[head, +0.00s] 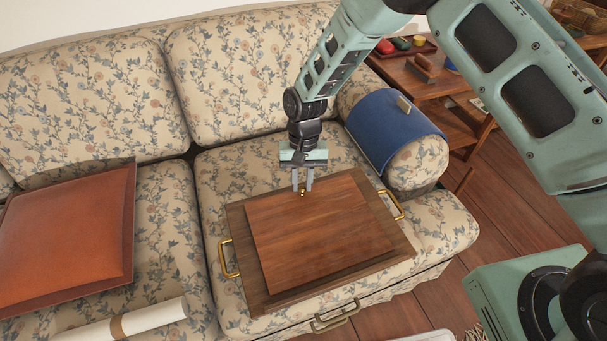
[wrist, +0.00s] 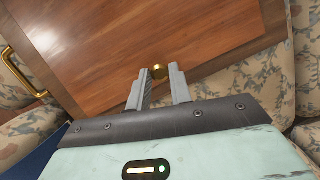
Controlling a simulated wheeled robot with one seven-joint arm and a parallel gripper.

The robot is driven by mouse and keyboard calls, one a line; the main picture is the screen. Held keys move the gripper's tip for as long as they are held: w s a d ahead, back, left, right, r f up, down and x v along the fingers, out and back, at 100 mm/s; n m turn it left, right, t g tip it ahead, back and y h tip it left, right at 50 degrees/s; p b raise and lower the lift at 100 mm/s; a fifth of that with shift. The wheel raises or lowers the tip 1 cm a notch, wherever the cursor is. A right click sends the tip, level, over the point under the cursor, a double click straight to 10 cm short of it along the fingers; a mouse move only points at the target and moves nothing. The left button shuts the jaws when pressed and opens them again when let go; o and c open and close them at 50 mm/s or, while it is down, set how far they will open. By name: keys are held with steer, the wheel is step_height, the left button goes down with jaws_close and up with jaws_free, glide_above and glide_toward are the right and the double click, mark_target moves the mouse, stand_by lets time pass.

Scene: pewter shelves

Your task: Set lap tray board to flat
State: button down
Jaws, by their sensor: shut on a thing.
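The lap tray (head: 237,216) lies on the right seat cushion of the sofa, with brass handles on its left side (head: 229,258) and right side. Its reddish-brown board (head: 325,230) sits on the darker tray base; I cannot tell for sure whether it is slightly tilted. A small brass knob (wrist: 158,71) is at the board's far edge. My gripper (head: 302,189) reaches down from above at that edge, its fingers shut on the knob. The wrist view also shows my gripper (wrist: 161,82) with the knob at its fingertips and the board (wrist: 160,35) beyond.
A brown leather cushion (head: 70,240) and a rolled white paper (head: 150,317) lie on the left seat. A blue cover (head: 390,130) drapes the right armrest. A wooden side table (head: 425,85) with several items stands behind it.

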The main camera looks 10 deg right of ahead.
steer(key=shift+w+f, duration=0.25)
steer(key=shift+f, duration=0.2)
steer(key=shift+w+f, duration=0.2)
steer(key=shift+f, duration=0.25)
steer(key=c, duration=1.3)
jaws_free()
steer(key=shift+f, duration=0.1)
steer(key=shift+o, duration=0.2)
steer(key=p+v, duration=0.2)
steer(key=v, duration=1.5)
steer(key=shift+r, duration=0.25)
steer(key=shift+s, duration=0.1)
